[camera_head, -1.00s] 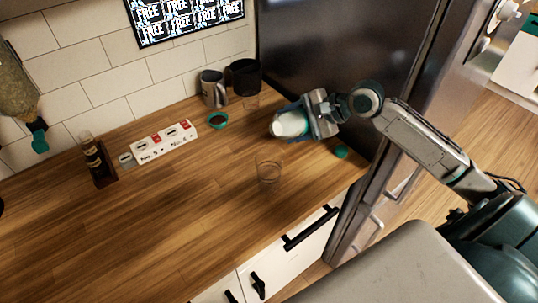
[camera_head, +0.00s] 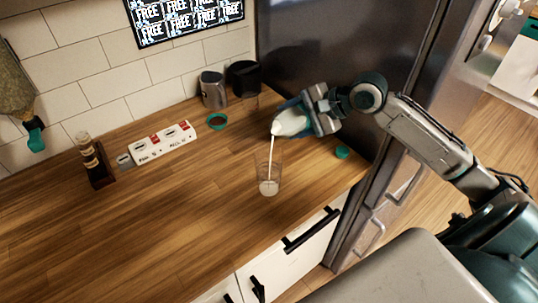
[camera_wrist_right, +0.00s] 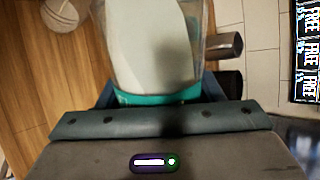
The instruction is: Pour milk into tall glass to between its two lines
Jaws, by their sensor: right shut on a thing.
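My right gripper (camera_head: 309,115) is shut on the milk bottle (camera_head: 289,122) and holds it tilted, mouth down to the left, above the counter. A thin white stream of milk (camera_head: 273,150) falls from its mouth into the tall clear glass (camera_head: 267,173). A little milk (camera_head: 268,188) lies at the bottom of the glass. The glass stands upright on the counter; its lines are too small to make out. In the right wrist view the bottle (camera_wrist_right: 155,50) fills the space ahead of the jaws, and the glass (camera_wrist_right: 60,14) shows at top left. My left gripper is not in view.
On the wooden counter (camera_head: 150,230), a teal cap (camera_head: 342,152) lies right of the glass. The fridge (camera_head: 335,45) is close behind the bottle.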

